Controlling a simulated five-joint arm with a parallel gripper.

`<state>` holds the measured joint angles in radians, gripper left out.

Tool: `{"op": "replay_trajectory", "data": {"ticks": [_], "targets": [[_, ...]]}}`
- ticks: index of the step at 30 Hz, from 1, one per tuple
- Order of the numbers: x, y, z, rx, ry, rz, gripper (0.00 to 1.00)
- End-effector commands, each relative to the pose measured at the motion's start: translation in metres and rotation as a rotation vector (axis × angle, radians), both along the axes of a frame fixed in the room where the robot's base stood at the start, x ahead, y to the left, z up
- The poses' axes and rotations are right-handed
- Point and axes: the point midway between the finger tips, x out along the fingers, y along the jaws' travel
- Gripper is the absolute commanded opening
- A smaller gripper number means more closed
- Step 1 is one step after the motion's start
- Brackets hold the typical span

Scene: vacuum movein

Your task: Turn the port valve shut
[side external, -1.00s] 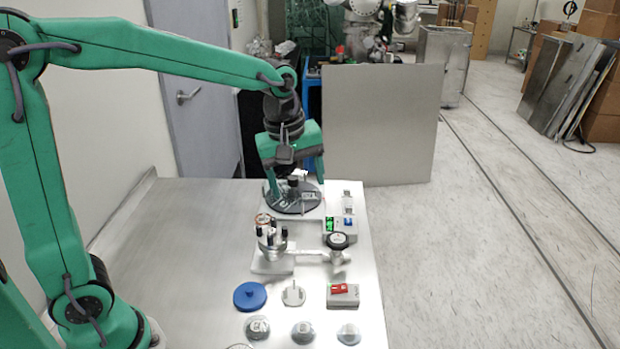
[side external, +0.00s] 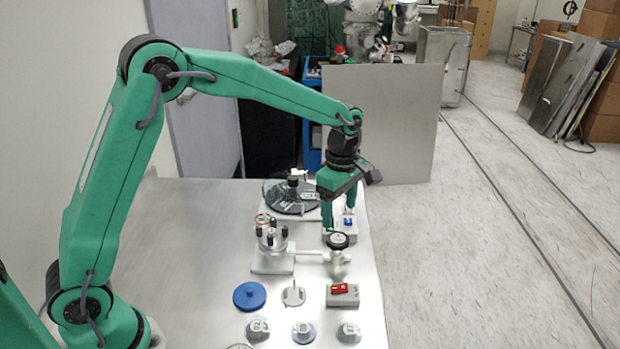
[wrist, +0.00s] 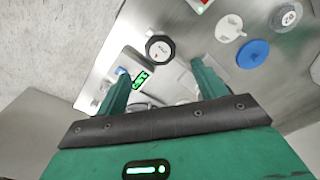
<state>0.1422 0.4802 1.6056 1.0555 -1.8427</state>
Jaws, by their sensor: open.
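The port valve has a round black knob (side external: 337,240) with a pale label on top, on a metal fitting (side external: 338,260) right of the small metal chamber (side external: 272,243). In the wrist view the knob (wrist: 160,48) lies ahead of the fingertips, in line with the gap between them. My gripper (side external: 339,218) is open and empty, pointing down, just behind and above the knob. It does not appear to touch the knob. The wrist view shows the two green fingers (wrist: 158,72) spread apart.
A gauge box with green display (wrist: 139,78) and blue button (side external: 348,222) stands behind the valve, close to my fingers. A dark round plate (side external: 285,197) stands behind the chamber. A blue disc (side external: 250,295), a red-switch box (side external: 343,294) and several metal pieces (side external: 302,332) lie in front.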

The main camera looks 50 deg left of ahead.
Motion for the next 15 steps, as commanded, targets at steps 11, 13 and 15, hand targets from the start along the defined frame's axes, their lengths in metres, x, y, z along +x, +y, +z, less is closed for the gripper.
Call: {"op": "replay_trajectory", "data": {"ticks": [11,13,15], "targets": [[-0.001,0.0,-0.029,0.001,0.003,-0.002,0.7],[-0.001,0.0,-0.038,0.001,0.003,-0.002,0.7],[-0.001,0.0,-0.047,0.0,0.005,-0.002,0.7]]}}
